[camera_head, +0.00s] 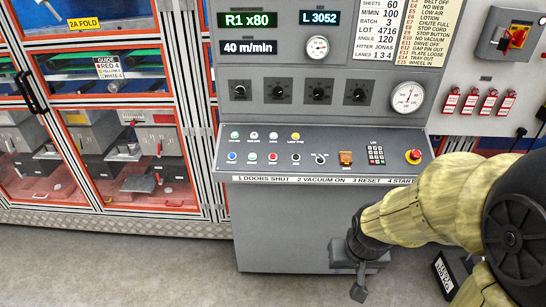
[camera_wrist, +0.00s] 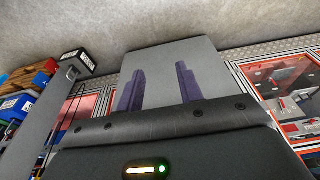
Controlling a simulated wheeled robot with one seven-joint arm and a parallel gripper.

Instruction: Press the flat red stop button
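The flat red button (camera_head: 273,157) is a small round button in the lower row of the sloped control panel (camera_head: 330,172). It sits between a green button (camera_head: 252,157) and a black button (camera_head: 296,157). My gripper (camera_head: 358,291) hangs low in front of the cabinet, below and right of the flat red button, apart from the panel. In the wrist view its two purple fingers (camera_wrist: 161,88) stand apart with nothing between them. The button is not visible in the wrist view.
A keypad (camera_head: 376,155), an orange switch (camera_head: 345,158) and a black selector (camera_head: 320,158) share the panel. A lettered strip (camera_head: 325,180) runs along its front edge. Guarded red-framed doors (camera_head: 130,150) stand to the left. The floor (camera_head: 130,265) before them is clear.

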